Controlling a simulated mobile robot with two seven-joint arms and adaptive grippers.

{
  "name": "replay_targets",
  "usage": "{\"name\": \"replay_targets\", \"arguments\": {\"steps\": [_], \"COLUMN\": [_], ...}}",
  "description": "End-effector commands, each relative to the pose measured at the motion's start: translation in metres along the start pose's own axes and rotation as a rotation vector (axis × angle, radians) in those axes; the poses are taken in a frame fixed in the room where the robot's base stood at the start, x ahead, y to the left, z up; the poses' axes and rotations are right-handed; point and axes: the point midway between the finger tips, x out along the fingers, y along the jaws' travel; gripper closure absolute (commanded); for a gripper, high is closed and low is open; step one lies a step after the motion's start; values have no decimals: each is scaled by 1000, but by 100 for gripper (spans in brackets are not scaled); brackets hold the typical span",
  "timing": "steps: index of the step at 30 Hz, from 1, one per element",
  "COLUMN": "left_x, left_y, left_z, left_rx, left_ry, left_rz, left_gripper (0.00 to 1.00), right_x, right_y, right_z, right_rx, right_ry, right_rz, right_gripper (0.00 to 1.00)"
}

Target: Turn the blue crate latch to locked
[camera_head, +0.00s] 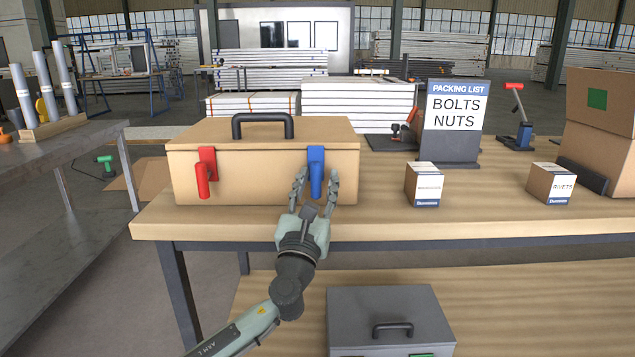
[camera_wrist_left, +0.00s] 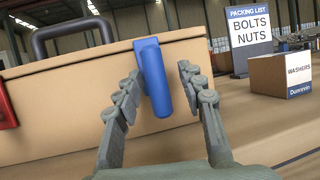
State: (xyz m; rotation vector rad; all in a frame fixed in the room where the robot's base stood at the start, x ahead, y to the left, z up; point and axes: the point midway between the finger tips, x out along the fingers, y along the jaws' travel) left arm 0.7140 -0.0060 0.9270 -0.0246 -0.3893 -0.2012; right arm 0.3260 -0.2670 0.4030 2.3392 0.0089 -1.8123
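The tan crate (camera_head: 255,190) stands on the wooden table with a black handle on its lid. The blue latch (camera_head: 316,165) is on the right of its front face, its lever hanging down. In the left wrist view the blue latch (camera_wrist_left: 153,80) hangs between my fingers. My left gripper (camera_head: 315,185) is open, one finger on each side of the lever; I see no clear grip on it. The left gripper also shows in the wrist view (camera_wrist_left: 158,95). The red latch (camera_head: 203,175) on the left of the crate also hangs down, slightly tilted. My right gripper is not in view.
A packing list sign (camera_head: 452,115) reads bolts and nuts. A washers box (camera_head: 425,185) and a rivets box (camera_head: 551,184) stand to the right on the table (camera_head: 480,215). A grey case (camera_head: 390,312) sits below. The table between crate and washers box is clear.

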Motion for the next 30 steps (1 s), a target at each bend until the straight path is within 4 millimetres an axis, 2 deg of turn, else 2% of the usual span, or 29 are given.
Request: {"name": "replay_targets", "arguments": {"steps": [4, 7, 15, 21, 25, 30], "left_x": [-4, -15, -72, -106, -117, -121], "left_y": [1, 1, 0, 0, 0, 0], "left_z": [-1, -1, -2, -1, 0, 0], "left_rx": [1, 0, -1, -1, 0, 0], "left_ry": [1, 1, 4, 2, 0, 0], "left_rz": [2, 2, 1, -1, -1, -1], "left_gripper": [61, 61, 61, 61, 61, 61], "right_x": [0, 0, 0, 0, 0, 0], "right_y": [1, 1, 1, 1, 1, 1], "right_z": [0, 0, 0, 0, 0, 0], "right_rx": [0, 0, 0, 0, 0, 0], "right_ry": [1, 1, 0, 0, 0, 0], "right_rz": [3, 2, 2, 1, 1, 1], "right_gripper": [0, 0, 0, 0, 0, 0]}}
